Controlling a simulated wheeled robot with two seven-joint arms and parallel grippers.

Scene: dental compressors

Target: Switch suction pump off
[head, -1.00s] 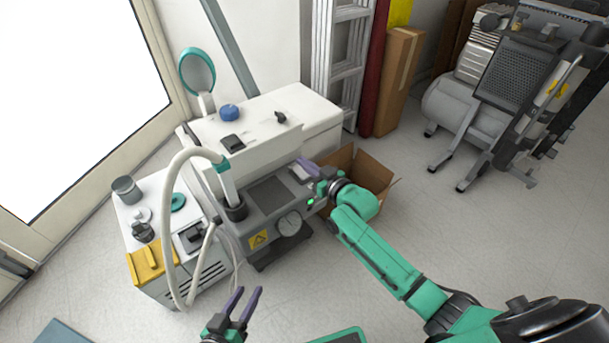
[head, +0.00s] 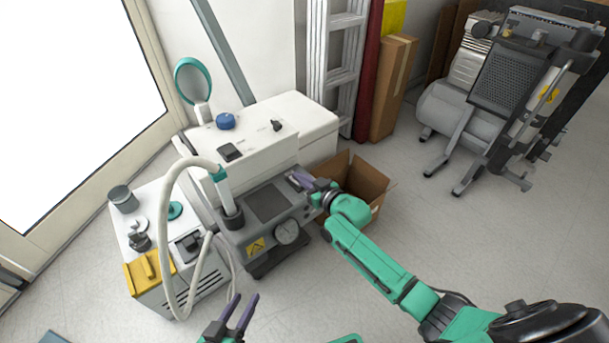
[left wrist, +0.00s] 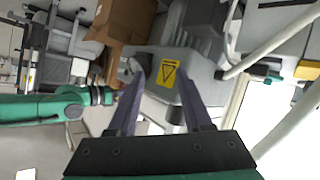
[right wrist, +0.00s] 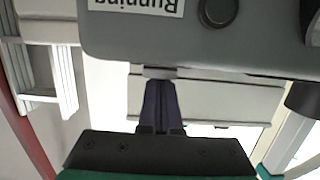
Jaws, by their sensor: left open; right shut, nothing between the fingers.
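The suction pump (head: 272,203) is a grey unit with a round gauge (head: 287,231), a yellow warning label (head: 256,246) and a hose; its front also shows in the left wrist view (left wrist: 185,60). My right gripper (head: 299,181) is shut and empty at the pump's right top edge. In the right wrist view its fingertips (right wrist: 158,80) meet the underside of a grey panel (right wrist: 270,55), possibly at a small light part. The panel carries an upside-down "Running" label (right wrist: 138,4) and a dark round lamp or button (right wrist: 218,11). My left gripper (head: 246,299) is open and empty, in front of the pump.
A white cabinet (head: 145,205) with a yellow tray stands left of the pump, and the pale hose (head: 165,225) arches between. A cardboard box (head: 368,184) lies right of the pump. A compressor (head: 450,110) stands back right.

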